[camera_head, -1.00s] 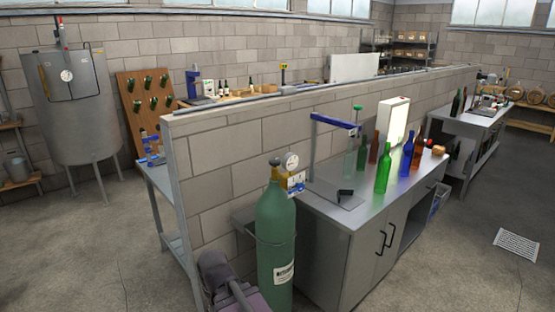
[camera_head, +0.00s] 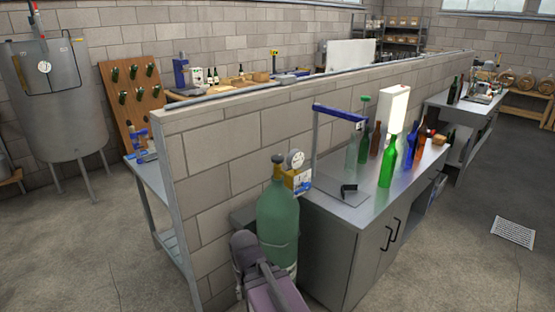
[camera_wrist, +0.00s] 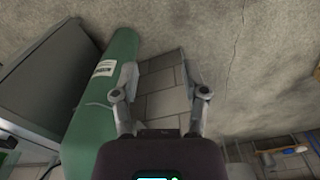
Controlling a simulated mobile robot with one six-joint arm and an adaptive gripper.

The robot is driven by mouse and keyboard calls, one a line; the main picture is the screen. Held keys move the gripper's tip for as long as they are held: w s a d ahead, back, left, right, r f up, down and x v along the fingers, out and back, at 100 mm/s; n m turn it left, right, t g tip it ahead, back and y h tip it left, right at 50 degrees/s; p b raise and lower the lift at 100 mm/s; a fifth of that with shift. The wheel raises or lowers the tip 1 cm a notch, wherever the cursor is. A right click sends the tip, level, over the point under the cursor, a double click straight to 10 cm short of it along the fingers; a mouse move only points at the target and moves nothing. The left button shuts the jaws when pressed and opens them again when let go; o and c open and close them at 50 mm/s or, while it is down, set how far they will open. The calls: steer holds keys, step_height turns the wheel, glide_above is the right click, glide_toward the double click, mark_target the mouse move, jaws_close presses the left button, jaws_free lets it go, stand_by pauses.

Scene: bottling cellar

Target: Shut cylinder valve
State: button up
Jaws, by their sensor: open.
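A green gas cylinder (camera_head: 277,218) stands upright against the end of the low block wall, beside the steel bench. Its valve (camera_head: 277,168), with a dark top knob and brass body, sits on top, with a round gauge (camera_head: 295,158) to its right. My arm shows in front of the cylinder at the bottom of the head view, and the gripper's jaws are not clear there. In the wrist view my gripper (camera_wrist: 160,85) is open and empty, its fingers spread. The cylinder body (camera_wrist: 105,90) is just left of the left finger, and its valve does not show there.
The steel bench (camera_head: 335,215) right of the cylinder holds a blue-armed stand (camera_head: 337,115), a lit panel (camera_head: 394,112) and several glass bottles. The block wall (camera_head: 228,150) runs behind the cylinder. Open floor lies left and right.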

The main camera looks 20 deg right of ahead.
steer(key=o, duration=0.6)
steer(key=shift+w+d, duration=0.2)
steer(key=m+t+h, duration=0.5)
steer(key=m+h, duration=1)
steer(key=h, duration=0.2)
glide_toward(278, 157)
steer(key=a+f, duration=0.1)
steer(key=a, duration=0.3)
steer(key=shift+s+d+b, duration=0.15)
steer(key=shift+b, duration=0.3)
steer(key=shift+d, duration=0.15)
steer(key=x, duration=1.3)
steer(key=shift+s+d+r, duration=0.1)
steer(key=shift+d, duration=0.2)
